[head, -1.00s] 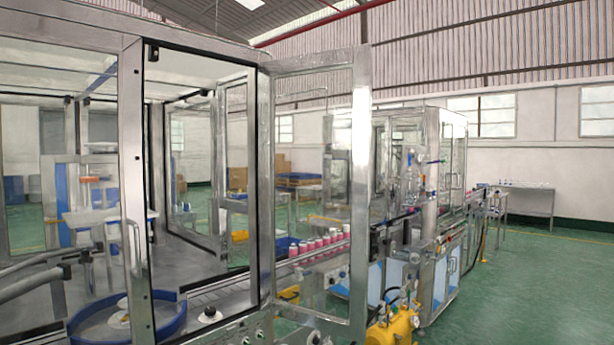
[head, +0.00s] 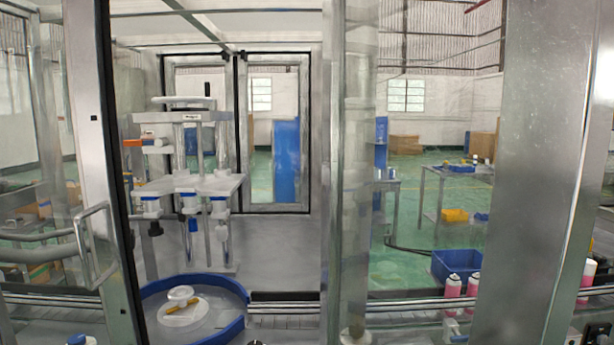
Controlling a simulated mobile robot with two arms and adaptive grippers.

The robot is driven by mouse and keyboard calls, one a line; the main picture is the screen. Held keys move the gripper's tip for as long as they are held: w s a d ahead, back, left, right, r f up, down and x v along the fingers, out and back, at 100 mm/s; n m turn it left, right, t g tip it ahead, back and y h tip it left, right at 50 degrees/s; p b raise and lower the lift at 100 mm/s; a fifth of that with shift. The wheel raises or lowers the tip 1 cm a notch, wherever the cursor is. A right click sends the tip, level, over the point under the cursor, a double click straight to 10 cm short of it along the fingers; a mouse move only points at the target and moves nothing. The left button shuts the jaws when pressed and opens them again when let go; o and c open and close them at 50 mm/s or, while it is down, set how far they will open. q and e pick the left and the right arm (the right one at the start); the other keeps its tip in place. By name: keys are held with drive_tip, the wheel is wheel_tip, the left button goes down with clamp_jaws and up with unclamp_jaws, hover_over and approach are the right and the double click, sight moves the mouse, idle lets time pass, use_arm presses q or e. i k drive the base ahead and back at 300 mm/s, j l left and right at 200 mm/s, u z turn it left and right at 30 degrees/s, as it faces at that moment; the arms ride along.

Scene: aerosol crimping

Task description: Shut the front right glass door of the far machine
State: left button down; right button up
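A glass-walled machine stands right in front of me. Its front left door, with a steel frame (head: 95,150) and a bar handle (head: 95,245), appears in line with the front. Right of it the front is open, and the interior shows without a pane. A steel-framed glass door (head: 530,150) stands open at the right, swung out towards me from the upright post (head: 357,170). Its wide free-edge stile is close to me, and its lower end is cut off by the picture. Neither of my grippers is in view. No other machine is clearly visible.
Inside the machine are a blue-rimmed bowl (head: 245,305) and a pressing unit (head: 185,120). Pink cans (head: 453,290) stand on the conveyor behind the open door. A blue crate (head: 455,262) and a table (head: 430,172) are farther back on green floor.

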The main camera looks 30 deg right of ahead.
sight(558, 113)
drive_tip(key=l, duration=0.75)
drive_tip(key=k+l, duration=0.1)
drive_tip(key=l, duration=0.7)
